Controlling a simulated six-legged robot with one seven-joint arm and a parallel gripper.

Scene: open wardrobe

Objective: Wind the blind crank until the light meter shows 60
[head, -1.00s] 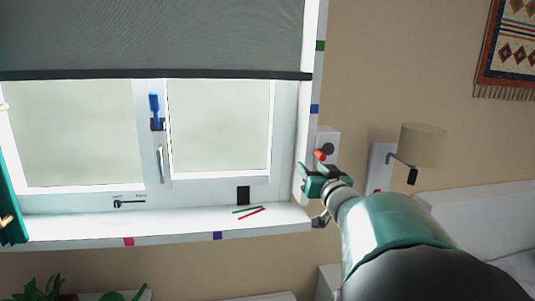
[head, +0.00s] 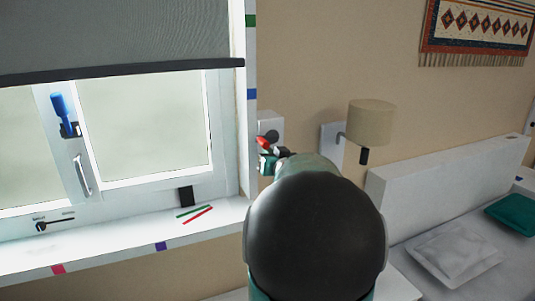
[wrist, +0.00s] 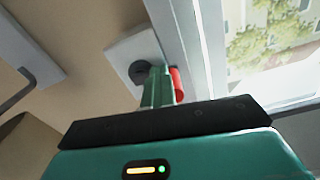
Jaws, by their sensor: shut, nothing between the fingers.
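The blind crank, a red knob (head: 263,143) on a dark round hub, sits on a white wall plate (head: 276,126) right of the window frame. In the wrist view the red knob (wrist: 177,84) shows just right of my fingers, and the hub (wrist: 146,71) is partly hidden behind them. My gripper (head: 268,163) is shut and empty, close to the knob; contact cannot be told. A small black block (head: 187,196) stands at the sill; no light meter reading is legible.
The sill (head: 130,243) holds a green and a red stick (head: 197,215). A blue-handled tool (head: 60,112) is on the window's middle post. A wall lamp (head: 371,124) is right of the crank, with a bed (head: 440,205) below it.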

